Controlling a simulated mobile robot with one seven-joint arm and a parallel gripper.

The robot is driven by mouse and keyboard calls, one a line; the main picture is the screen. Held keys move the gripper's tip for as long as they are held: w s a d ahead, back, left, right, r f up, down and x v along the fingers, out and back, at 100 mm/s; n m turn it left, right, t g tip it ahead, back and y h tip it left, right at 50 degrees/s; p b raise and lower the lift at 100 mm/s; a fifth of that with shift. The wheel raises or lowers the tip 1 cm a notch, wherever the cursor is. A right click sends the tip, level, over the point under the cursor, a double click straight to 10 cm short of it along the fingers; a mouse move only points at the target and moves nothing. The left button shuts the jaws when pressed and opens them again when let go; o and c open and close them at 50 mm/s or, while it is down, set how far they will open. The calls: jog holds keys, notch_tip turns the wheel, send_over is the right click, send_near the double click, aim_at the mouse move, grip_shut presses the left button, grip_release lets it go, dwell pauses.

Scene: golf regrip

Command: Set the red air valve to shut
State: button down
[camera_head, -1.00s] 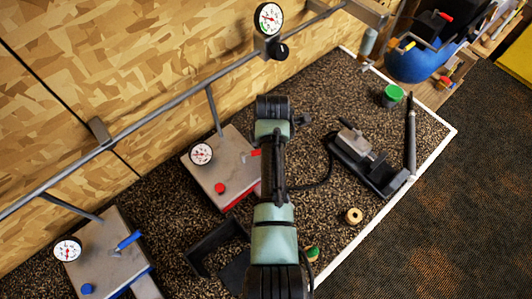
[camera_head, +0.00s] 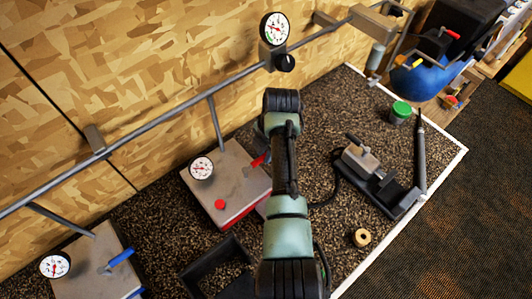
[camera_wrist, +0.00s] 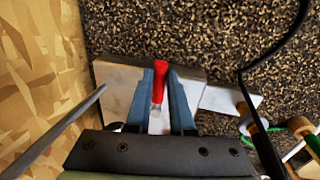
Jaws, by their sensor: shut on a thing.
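The red valve lever (camera_head: 259,160) is on a grey box (camera_head: 228,195) with a red button and a white-faced gauge (camera_head: 202,168). In the head view part of the lever and of the box is behind my arm, and my fingers are hidden. In the wrist view my gripper (camera_wrist: 166,72) has its two blue-grey fingers on either side of the red lever (camera_wrist: 160,82), shut on it. The lever lies lengthwise between the fingers, its red end showing just past their tips. The lever's pivot cannot be made out.
A second box with a blue lever (camera_head: 121,257) stands at lower left. A pipe (camera_head: 160,116) runs along the wooden wall, with a gauge (camera_head: 274,28) above. A black clamp (camera_head: 375,175), a green-lidded jar (camera_head: 401,111) and a tan ring (camera_head: 362,237) are at right. A black tray (camera_head: 210,265) is in front.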

jog(key=c, duration=0.8)
grip_release()
jog(key=shift+r, duration=0.1)
jog(key=r, duration=0.4)
jog(key=s+d+r+b, duration=0.1)
jog(key=r, duration=0.3)
jog(key=s+r+b, duration=0.1)
jog(key=r, duration=0.3)
jog(key=shift+d+r, duration=0.2)
jog(key=shift+r, duration=0.1)
